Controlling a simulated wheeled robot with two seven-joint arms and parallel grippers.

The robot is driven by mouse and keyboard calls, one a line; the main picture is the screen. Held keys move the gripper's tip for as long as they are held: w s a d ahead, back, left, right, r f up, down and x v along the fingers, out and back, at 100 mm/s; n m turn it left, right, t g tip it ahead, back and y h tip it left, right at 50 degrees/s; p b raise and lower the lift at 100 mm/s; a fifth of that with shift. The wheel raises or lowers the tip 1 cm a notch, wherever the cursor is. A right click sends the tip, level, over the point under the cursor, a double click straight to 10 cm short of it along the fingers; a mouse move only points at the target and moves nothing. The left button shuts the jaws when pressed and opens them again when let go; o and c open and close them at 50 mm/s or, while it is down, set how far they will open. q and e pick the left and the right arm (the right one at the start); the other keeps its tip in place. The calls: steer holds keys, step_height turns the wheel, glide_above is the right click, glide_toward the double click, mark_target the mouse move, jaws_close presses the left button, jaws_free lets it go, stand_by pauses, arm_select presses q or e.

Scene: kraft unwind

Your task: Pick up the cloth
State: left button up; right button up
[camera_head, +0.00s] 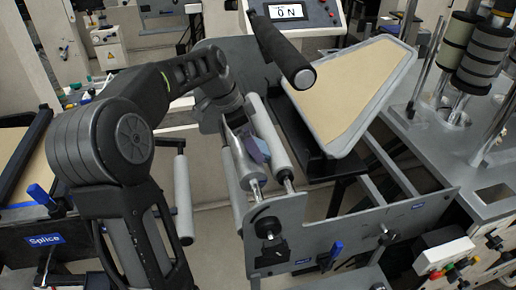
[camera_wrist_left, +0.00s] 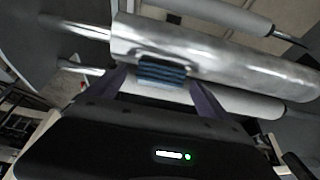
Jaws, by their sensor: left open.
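A small blue folded cloth (camera_wrist_left: 162,72) rests against a shiny metal roller (camera_wrist_left: 215,52) in the left wrist view. My left gripper (camera_head: 254,151) reaches down over the rollers in the middle of the head view. Its two purple fingers are apart, one on each side of the cloth in the wrist view. Whether they touch the cloth cannot be told. In the head view I cannot clearly separate the cloth from the purple fingers. My right gripper is not in view.
A white roller (camera_head: 271,135) runs beside the metal one, on a grey frame (camera_head: 275,232). A dark bar with a round end (camera_head: 303,77) juts out above. A tan panel (camera_head: 345,90) stands at right. A control screen (camera_head: 288,12) is at the back.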

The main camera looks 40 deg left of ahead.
arm_select(q)
steer(key=shift+c, duration=0.3)
steer(key=c, duration=1.5)
steer(key=shift+r, duration=0.6)
step_height(320, 180, up, 6)
steer(key=shift+r+b, duration=0.1)
steer(key=shift+b, duration=0.35)
steer(key=shift+r+p, duration=0.75)
steer(key=shift+r, duration=0.6)
